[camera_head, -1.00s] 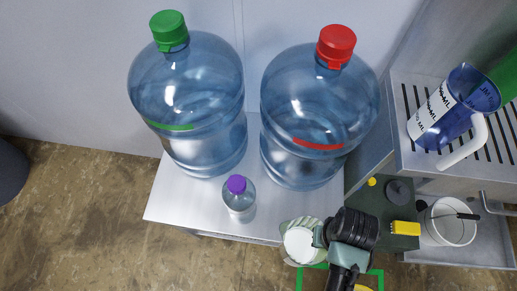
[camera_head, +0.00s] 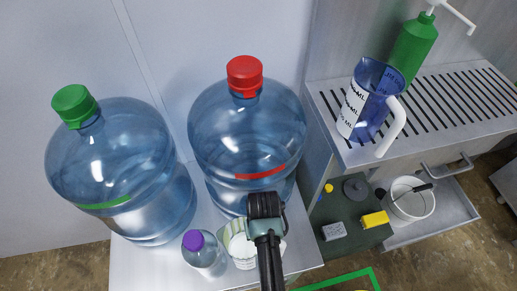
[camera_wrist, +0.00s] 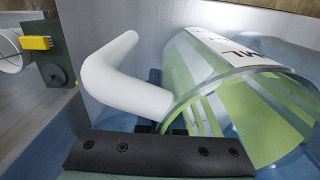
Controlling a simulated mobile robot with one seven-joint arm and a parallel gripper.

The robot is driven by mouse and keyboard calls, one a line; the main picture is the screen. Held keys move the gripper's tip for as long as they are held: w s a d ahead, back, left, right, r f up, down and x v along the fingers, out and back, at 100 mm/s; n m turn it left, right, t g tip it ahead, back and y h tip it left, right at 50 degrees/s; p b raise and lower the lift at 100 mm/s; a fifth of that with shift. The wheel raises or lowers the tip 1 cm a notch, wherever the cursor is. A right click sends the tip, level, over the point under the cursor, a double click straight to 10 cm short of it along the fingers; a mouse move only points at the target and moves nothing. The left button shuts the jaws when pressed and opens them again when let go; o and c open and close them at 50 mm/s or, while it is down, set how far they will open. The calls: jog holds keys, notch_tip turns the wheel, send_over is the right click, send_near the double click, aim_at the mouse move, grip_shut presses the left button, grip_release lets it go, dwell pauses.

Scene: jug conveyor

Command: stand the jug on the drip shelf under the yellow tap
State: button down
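A clear measuring jug with green stripes and a white handle (camera_wrist: 125,80) fills the right of the wrist view. In the head view the jug (camera_head: 243,252) is pale and partly hidden, in front of the red-capped bottle. My gripper (camera_head: 266,212) appears shut on its handle; the fingertips (camera_wrist: 162,128) are mostly hidden behind the palm edge. Whether the jug touches the bench below is unclear. The slotted drip shelf (camera_head: 470,110) is at the upper right. A blue jug with a white handle (camera_head: 368,105) stands on its left end. No yellow tap is in view.
Big bottles with a green cap (camera_head: 120,175) and red cap (camera_head: 245,140) and a small purple-capped bottle (camera_head: 205,258) stand close by. A green pump bottle (camera_head: 413,48) is behind the blue jug. A bucket (camera_head: 412,203) and yellow sponge (camera_head: 375,219) sit below the shelf. The shelf's right is clear.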

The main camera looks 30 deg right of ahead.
jog(key=shift+w+a+f, duration=0.2)
jog(key=shift+w+f, duration=0.45)
jog(key=shift+f, duration=0.05)
jog(key=shift+f, duration=0.1)
jog(key=c, duration=1.5)
grip_release()
jog(key=shift+f, duration=0.1)
jog(key=o, duration=0.4)
jog(key=shift+o, duration=0.2)
